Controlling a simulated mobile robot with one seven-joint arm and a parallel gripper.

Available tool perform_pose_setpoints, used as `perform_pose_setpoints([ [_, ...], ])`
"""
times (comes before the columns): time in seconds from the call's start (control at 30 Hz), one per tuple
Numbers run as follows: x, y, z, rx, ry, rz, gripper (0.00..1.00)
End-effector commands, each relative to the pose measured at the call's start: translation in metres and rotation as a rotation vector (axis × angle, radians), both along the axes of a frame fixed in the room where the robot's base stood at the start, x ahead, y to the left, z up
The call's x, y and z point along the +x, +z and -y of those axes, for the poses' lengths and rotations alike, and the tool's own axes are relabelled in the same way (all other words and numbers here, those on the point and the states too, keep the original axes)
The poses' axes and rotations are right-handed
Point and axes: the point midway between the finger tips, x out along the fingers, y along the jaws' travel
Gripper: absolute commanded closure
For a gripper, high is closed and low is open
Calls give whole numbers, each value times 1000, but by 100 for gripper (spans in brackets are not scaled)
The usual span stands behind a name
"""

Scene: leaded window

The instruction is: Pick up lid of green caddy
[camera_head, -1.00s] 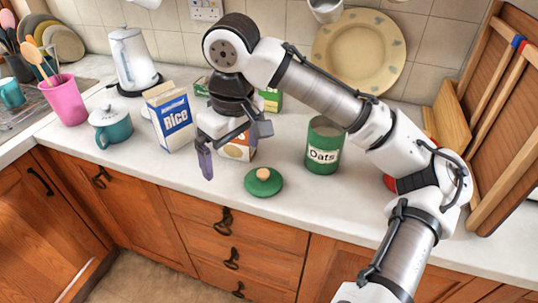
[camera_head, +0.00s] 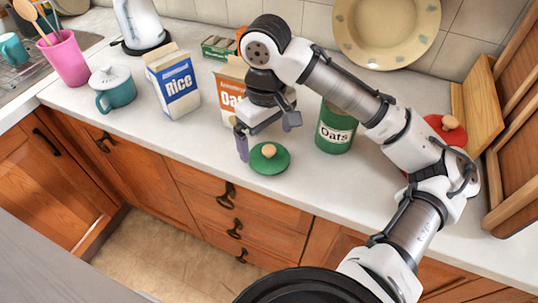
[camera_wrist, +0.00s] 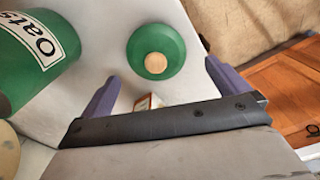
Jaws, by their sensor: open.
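The green lid (camera_head: 270,159) with a round wooden knob lies on the white counter near its front edge. It also shows in the wrist view (camera_wrist: 170,40), beyond my fingertips and roughly between them. The green caddy (camera_head: 335,131), labelled "Oats", stands upright just right of the lid; the wrist view shows it (camera_wrist: 25,55) at the upper left. My gripper (camera_head: 267,138) is above and just behind the lid, with its purple fingers (camera_wrist: 160,80) spread wide. Nothing is between them, and they appear apart from the lid. The arm hides part of the caddy's top in the head view.
A rice box (camera_head: 173,84) and an oats carton (camera_head: 229,94) stand left of and behind my gripper. A teal lidded mug (camera_head: 114,90) is farther left. A red lid (camera_head: 447,129) and wooden boards (camera_head: 474,104) are at the right. Counter left of the green lid is clear.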

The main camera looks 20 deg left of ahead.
Motion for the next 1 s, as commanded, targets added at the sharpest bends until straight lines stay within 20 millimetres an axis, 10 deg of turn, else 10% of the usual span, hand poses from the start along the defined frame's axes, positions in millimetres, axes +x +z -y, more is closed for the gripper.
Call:
perform_pose_setpoints([
  [0.67, 4, -53, 3, 0, 1, -1, 0],
  [1.0, 4, -52, 3, 0, 1, 0, 36],
])
